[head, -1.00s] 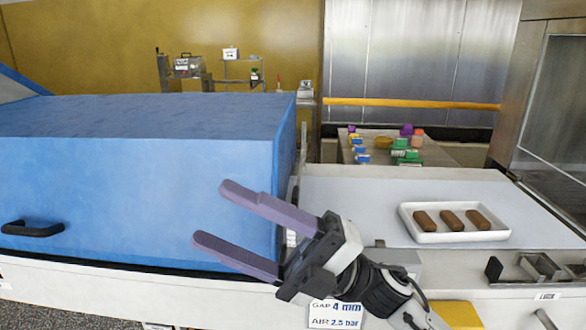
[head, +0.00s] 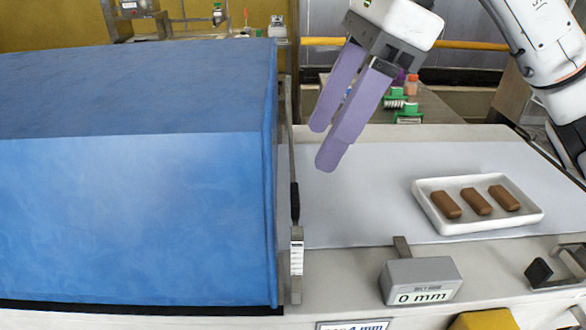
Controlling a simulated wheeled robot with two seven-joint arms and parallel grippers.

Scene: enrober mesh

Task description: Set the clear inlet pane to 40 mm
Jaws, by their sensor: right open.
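A thin upright edge at the right end of the blue hood (head: 140,200) appears to be the inlet pane (head: 291,150), seen nearly edge-on. It has a dark grip (head: 295,202) low on it and a pale marked scale (head: 296,260) below. A grey box (head: 421,281) on the front ledge reads "0 mm". My right gripper (head: 323,147) is open and empty, its purple fingers pointing down and left above the white belt, a little right of the pane. It does not appear to touch the pane. My left gripper is out of view.
A white tray (head: 445,222) with brown bars lies on the white belt (head: 370,190) at right. A black-ended fitting (head: 540,272) sits on the front ledge. A partly cut label (head: 352,325) is below. The belt between pane and tray is clear.

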